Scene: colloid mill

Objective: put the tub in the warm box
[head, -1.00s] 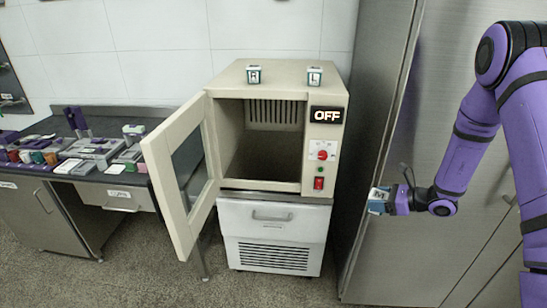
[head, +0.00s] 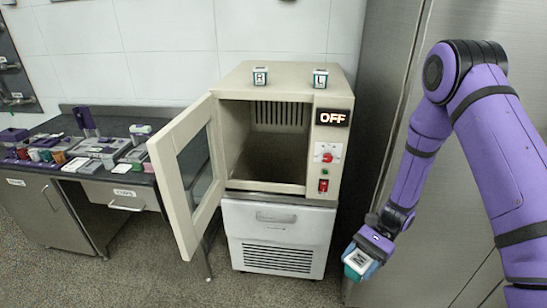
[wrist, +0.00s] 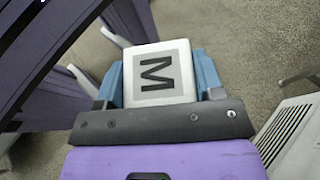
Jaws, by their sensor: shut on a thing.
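The tub (head: 357,262) is a small container with a white lid marked M. My gripper (head: 360,256) is shut on it, in front of the steel cabinet and to the right of the warm box. In the wrist view the tub (wrist: 158,75) sits between the two blue fingers (wrist: 160,82), its M lid facing the camera. The warm box (head: 235,110) is a cream cabinet with its door (head: 184,170) swung open to the left. Its chamber (head: 268,155) looks empty. Its display reads OFF.
Two small tubs marked R (head: 260,76) and L (head: 320,78) stand on top of the warm box. A bench (head: 75,118) with several items is at the left. A tall steel cabinet (head: 440,180) stands at the right. Floor is free in front.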

